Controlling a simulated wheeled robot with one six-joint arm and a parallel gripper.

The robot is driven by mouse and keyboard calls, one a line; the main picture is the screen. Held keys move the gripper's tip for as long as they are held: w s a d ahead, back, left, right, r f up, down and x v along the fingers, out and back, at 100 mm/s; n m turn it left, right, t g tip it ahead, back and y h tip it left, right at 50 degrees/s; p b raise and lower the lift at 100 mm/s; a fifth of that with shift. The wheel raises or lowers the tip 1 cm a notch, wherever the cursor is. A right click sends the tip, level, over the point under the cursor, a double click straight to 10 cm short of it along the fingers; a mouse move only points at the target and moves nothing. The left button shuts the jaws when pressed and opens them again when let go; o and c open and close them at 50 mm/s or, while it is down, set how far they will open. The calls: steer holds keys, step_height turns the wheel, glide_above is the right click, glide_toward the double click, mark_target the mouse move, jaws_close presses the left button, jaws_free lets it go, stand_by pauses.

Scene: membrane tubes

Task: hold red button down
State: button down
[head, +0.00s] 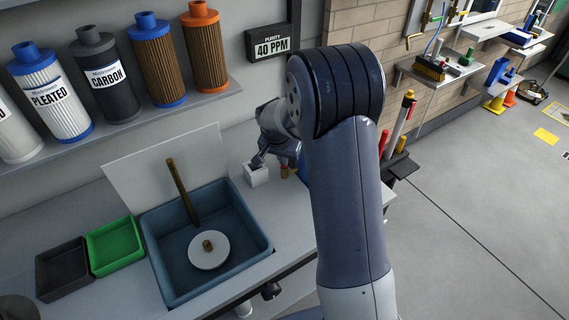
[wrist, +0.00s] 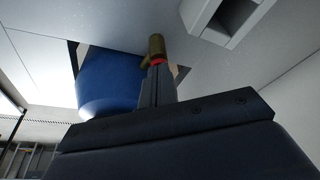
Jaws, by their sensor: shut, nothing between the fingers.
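The red button (wrist: 159,62) shows as a small red patch below a brass fitting (wrist: 156,45) in the wrist view. My gripper (wrist: 157,72) is shut and empty, and its fingertips overlap the lower edge of the red patch there. I cannot tell whether they touch it or press it. In the head view my gripper (head: 260,161) is over the counter, by a small white box (head: 257,176). The red button cannot be made out in that view; my arm covers part of the area.
A blue rounded vessel (wrist: 108,85) is left of the fingers in the wrist view. In the head view a blue-grey sink (head: 171,278) is left of my gripper, with green (head: 115,246) and black (head: 62,270) trays beyond. Filter cartridges stand on a shelf (head: 120,129) above.

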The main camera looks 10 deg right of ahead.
steer(key=shift+d+f+b, duration=0.1)
steer(key=shift+f+b, duration=0.3)
steer(key=shift+f, duration=0.1)
steer(key=shift+s+f, duration=0.2)
stand_by(4.7)
steer(key=shift+r, duration=0.1)
steer(key=shift+r+p, duration=0.55)
steer(key=shift+r, duration=0.5)
steer(key=p+v, duration=0.2)
steer(key=v, duration=0.3)
steer(key=shift+w, duration=0.1)
